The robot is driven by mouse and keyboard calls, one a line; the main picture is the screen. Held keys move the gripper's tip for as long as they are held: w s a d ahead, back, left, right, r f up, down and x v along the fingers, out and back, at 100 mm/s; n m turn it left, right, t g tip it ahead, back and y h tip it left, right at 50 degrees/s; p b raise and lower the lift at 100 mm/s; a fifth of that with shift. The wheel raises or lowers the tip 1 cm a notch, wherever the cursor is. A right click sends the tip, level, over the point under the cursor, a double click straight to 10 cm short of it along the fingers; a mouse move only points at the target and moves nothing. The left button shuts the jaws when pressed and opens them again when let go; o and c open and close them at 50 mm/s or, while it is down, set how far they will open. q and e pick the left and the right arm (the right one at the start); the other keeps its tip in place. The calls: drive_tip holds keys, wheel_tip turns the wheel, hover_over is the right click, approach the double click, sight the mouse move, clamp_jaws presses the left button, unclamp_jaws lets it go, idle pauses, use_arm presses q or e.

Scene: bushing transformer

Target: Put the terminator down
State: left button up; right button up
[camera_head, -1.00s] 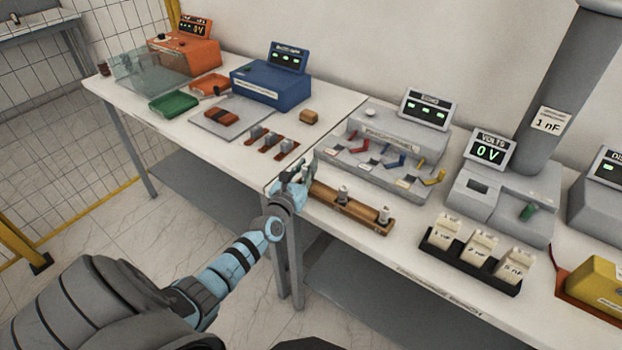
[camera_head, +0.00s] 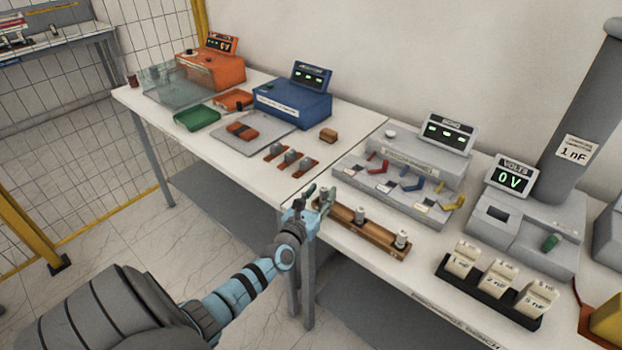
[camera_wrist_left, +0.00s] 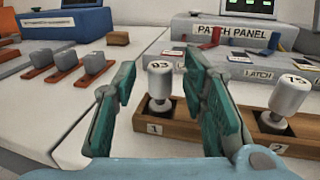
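A brown wooden rack (camera_head: 375,235) at the front edge of the bench holds white cylindrical terminators upright. The terminator marked 93 (camera_wrist_left: 160,80) stands in slot 1; in the head view it shows at the rack's left end (camera_head: 326,194). The one marked 75 (camera_wrist_left: 290,95) is in slot 2, and another terminator (camera_head: 402,239) is at the rack's right end. My left gripper (camera_head: 314,199) is at the rack's left end. Its teal fingers are apart, with the terminator marked 93 showing in the gap, clear of both fingers. My right gripper is out of view.
Behind the rack is a grey patch panel (camera_head: 425,165) with coloured levers. To its right are a black holder with white blocks (camera_head: 498,278) and a grey volts unit (camera_head: 520,228). Several small switches on brown bases (camera_head: 290,158) stand to the left. The bench between is clear.

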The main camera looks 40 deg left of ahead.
use_arm(q)
drive_tip(key=p+v, duration=0.1)
drive_tip(key=v, duration=0.8)
drive_tip(key=shift+s, duration=0.4)
drive_tip(key=s+d+f+m+g+h, duration=0.1)
drive_tip(key=s+d+f+m+g, duration=0.15)
drive_tip(key=s+f+m, duration=0.4)
drive_tip(key=s+d+f+m+g+h, duration=0.1)
drive_tip(key=s+f+m+g, duration=0.2)
drive_tip(key=f+m, duration=0.65)
drive_tip(key=s+d+f+m+g+h, duration=0.15)
drive_tip(key=s+f+m, duration=0.3)
drive_tip(key=f, duration=0.55)
drive_tip(key=s+d+f+m+g, duration=0.2)
drive_tip(key=s+f+m+g, duration=0.1)
drive_tip(key=s+m, duration=0.3)
drive_tip(key=s+d+f+m+g, duration=0.3)
drive_tip(key=s+f+m, duration=0.2)
drive_tip(key=s, duration=0.5)
drive_tip(key=s+d+f+m+g, duration=0.2)
drive_tip(key=s+f+m, duration=0.3)
drive_tip(key=s+m, duration=0.3)
drive_tip(key=shift+s+d+g, duration=0.2)
drive_tip(key=shift+s+g, duration=0.15)
drive_tip(key=shift+g, duration=0.25)
